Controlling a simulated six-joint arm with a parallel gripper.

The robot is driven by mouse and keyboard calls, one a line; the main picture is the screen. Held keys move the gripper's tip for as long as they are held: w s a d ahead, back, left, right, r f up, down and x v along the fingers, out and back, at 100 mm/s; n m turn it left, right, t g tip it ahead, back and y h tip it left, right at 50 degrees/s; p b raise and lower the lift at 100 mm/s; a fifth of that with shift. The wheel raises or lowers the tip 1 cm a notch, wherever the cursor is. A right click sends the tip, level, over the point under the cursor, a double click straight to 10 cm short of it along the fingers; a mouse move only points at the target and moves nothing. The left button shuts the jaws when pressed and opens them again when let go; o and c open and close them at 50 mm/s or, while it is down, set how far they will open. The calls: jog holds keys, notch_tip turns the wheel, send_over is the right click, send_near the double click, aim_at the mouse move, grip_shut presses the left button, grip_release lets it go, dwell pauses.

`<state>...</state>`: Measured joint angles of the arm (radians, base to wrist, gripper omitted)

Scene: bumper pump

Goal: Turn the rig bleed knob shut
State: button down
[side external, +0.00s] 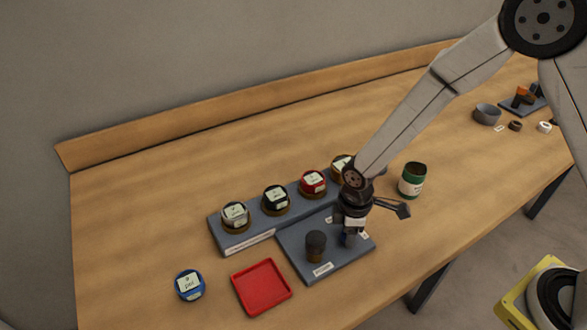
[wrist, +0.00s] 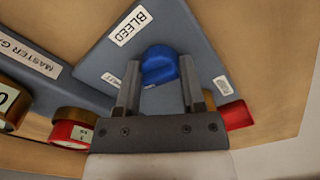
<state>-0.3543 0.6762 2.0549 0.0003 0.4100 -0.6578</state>
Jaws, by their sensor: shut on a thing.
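The blue bleed knob (wrist: 158,64) stands on a grey plate, with a white BLEED label (wrist: 129,25) beside it in the wrist view. My gripper (wrist: 160,62) has one finger on each side of the knob and is shut on it. In the side view my gripper (side external: 349,238) points down at the back right part of the grey plate (side external: 300,258). There the fingers hide the knob. The knob's turn angle is not clear.
A dark capped post (side external: 316,245) stands on the plate, close left of my gripper. A grey rack (side external: 238,241) with several gauges runs behind. A red tray (side external: 262,288), a blue gauge (side external: 189,284) and a green can (side external: 412,180) stand nearby. The front right table is clear.

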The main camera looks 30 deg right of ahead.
jog(key=shift+n, duration=1)
jog(key=shift+c, duration=1.1)
grip_release()
jog(key=shift+r, duration=0.2)
jog(key=shift+r, duration=3.7)
